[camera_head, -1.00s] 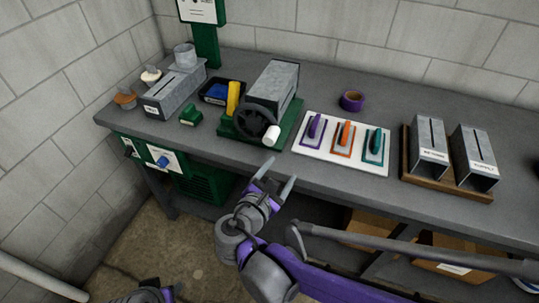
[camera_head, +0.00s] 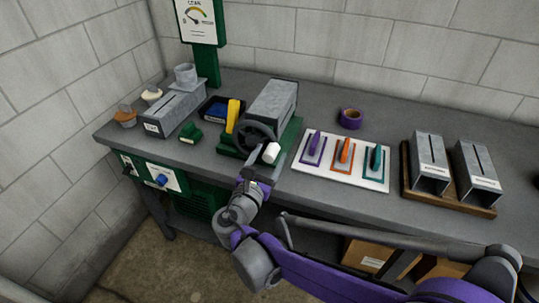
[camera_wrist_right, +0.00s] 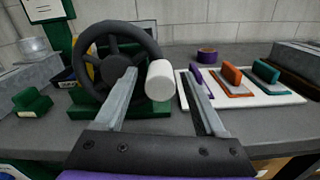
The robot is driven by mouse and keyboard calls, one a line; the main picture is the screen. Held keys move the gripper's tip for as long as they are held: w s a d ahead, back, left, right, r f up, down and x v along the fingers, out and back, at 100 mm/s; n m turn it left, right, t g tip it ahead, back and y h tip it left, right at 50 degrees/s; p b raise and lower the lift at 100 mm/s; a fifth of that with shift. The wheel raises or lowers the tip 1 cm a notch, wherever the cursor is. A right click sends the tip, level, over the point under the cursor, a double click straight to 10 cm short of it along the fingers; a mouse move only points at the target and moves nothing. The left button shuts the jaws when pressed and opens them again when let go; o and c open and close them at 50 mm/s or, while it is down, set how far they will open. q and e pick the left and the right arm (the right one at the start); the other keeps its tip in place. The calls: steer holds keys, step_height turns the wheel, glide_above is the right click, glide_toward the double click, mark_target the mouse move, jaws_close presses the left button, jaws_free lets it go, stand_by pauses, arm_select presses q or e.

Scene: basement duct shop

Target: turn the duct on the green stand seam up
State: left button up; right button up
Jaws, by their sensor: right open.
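The grey metal duct (camera_head: 272,101) lies on the green stand (camera_head: 289,137) on the bench. A dark handwheel (camera_head: 256,137) with a white knob (camera_head: 271,153) is at its front end. My right gripper (camera_head: 258,178) is in front of the wheel; in the right wrist view its fingers (camera_wrist_right: 160,92) are apart. There the white knob (camera_wrist_right: 160,80) shows between and beyond the fingertips, and the wheel (camera_wrist_right: 117,60) is behind the left finger. I cannot tell whether a finger touches the knob. The duct's seam cannot be made out. My left gripper is out of view.
A white board (camera_head: 340,174) with purple, orange and teal handled tools lies right of the stand. Two small ducts stand on a wooden tray (camera_head: 452,202). Purple tape (camera_head: 350,118) is behind. A green block (camera_head: 190,134) and a labelled duct (camera_head: 174,110) are left.

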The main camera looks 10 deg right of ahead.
steer(key=shift+w+d, duration=0.2)
jaws_close()
stand_by(0.3)
stand_by(1.1)
